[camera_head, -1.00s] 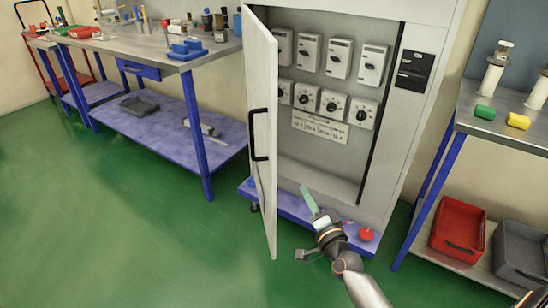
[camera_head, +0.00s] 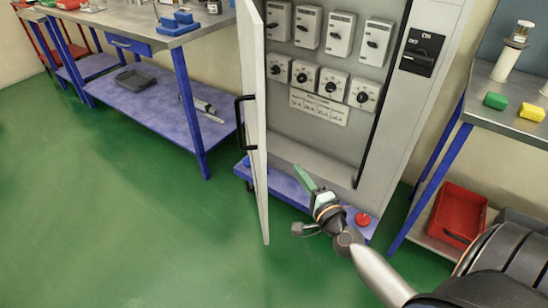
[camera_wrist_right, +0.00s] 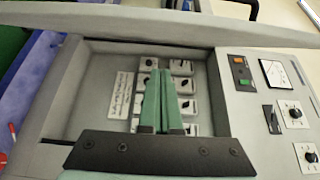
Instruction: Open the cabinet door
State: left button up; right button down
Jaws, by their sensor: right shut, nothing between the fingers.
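The white cabinet door (camera_head: 261,170) stands well open at the cabinet's left side, seen almost edge-on in the head view. Its black handle (camera_head: 240,122) sticks out on the left, outer face. The grey cabinet (camera_head: 400,130) shows its inside with switches and dials. My right gripper (camera_head: 300,176) is shut and empty, in front of the lower opening, right of the door and apparently apart from it. In the right wrist view its green fingers (camera_wrist_right: 163,75) lie together before the cabinet interior, with the door (camera_wrist_right: 120,22) as a pale band across the top. My left gripper is out of view.
A workbench (camera_head: 130,38) with a blue lower shelf stands left. A table (camera_head: 500,105) with yellow and green blocks stands right, a red bin (camera_head: 460,212) beneath it. The green floor (camera_head: 110,220) left of the door is clear.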

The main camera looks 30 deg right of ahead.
jog(key=w+a, duration=0.2)
jog(key=w, duration=0.6)
jog(key=shift+w+a+p, duration=0.2)
jog(key=shift+a+p, duration=0.15)
jog(key=shift+p, duration=0.05)
